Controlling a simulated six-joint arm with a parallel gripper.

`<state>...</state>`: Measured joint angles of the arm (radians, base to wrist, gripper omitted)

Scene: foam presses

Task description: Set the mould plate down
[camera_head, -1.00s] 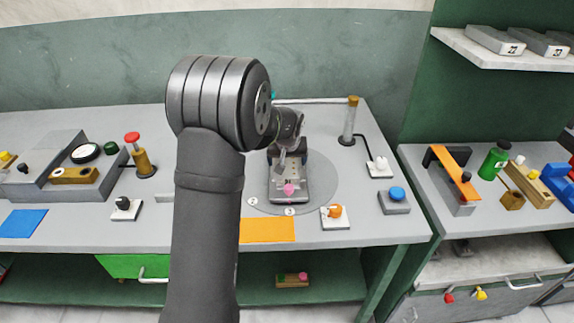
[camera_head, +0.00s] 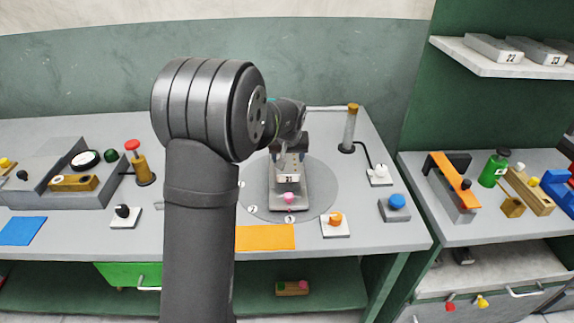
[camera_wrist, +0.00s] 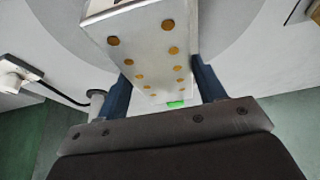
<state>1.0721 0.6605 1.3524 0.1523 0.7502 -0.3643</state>
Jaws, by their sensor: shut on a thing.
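The mould plate (camera_head: 289,179), a pale grey block marked 21, is in my gripper (camera_head: 290,160) over the round grey turntable (camera_head: 325,185). In the wrist view the plate (camera_wrist: 155,45) shows a face with rows of gold dots, between the blue fingers of my gripper (camera_wrist: 162,72). A grey bed with a pink knob (camera_head: 289,197) is just below and in front of the plate on the turntable. I cannot tell whether the plate touches the bed. My arm hides part of the turntable's left side.
An orange mat (camera_head: 265,237) lies in front of the turntable. An orange-knobbed switch (camera_head: 335,222), a blue button box (camera_head: 396,205) and a post (camera_head: 350,130) stand to the right. Other numbered plates (camera_head: 495,46) lie on the upper right shelf.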

